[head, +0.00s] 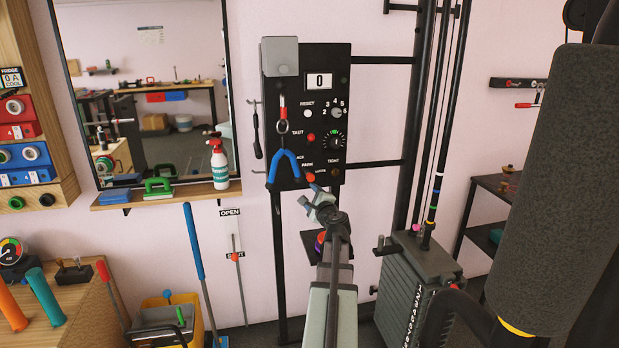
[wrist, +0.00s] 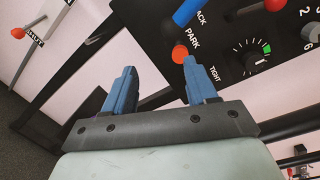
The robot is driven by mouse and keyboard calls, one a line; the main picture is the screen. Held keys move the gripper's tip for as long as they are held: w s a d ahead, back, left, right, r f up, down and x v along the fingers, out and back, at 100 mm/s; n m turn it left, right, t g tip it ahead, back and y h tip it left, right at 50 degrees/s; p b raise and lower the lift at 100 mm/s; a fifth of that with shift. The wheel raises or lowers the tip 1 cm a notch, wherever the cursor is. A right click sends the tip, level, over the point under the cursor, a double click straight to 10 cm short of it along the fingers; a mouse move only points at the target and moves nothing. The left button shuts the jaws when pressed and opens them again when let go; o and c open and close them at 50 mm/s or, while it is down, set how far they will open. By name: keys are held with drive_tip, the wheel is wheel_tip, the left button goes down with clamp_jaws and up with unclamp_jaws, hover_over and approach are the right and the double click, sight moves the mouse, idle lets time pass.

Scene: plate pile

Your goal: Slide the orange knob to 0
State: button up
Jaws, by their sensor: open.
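An orange knob (head: 310,177) sits low on the black panel (head: 345,70), beside the word PARK. It also shows in the wrist view (wrist: 180,54), just beyond the tip of the right finger. My gripper (head: 312,197) is in front of the panel's lower edge, just below the knob. Its blue fingers (wrist: 160,66) are apart with nothing between them, and the knob is not between them. I cannot tell whether the right finger touches the knob. The panel's display (head: 319,81) reads 0.
A blue forked handle (head: 285,165) hangs over the panel, left of the knob. A dial (head: 334,140) is above right. An OPEN/SHUT slider with a red-orange knob (head: 235,256) is on the wall to the left. A weight stack (head: 405,285) stands at right.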

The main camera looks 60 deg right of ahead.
sight(311, 178)
drive_tip(key=w+d+m, duration=0.1)
drive_tip(key=w+d, duration=0.1)
drive_tip(key=d, duration=0.2)
drive_tip(key=w+d+m+h, duration=0.1)
drive_tip(key=w+d+m, duration=0.1)
drive_tip(key=w+d, duration=0.1)
drive_tip(key=w+d+r+m+g+h, duration=0.1)
drive_tip(key=w+d+m, duration=0.1)
drive_tip(key=w+d, duration=0.1)
drive_tip(key=shift+w+d, duration=0.1)
drive_tip(key=shift+d, duration=0.75)
clamp_jaws()
idle(0.3)
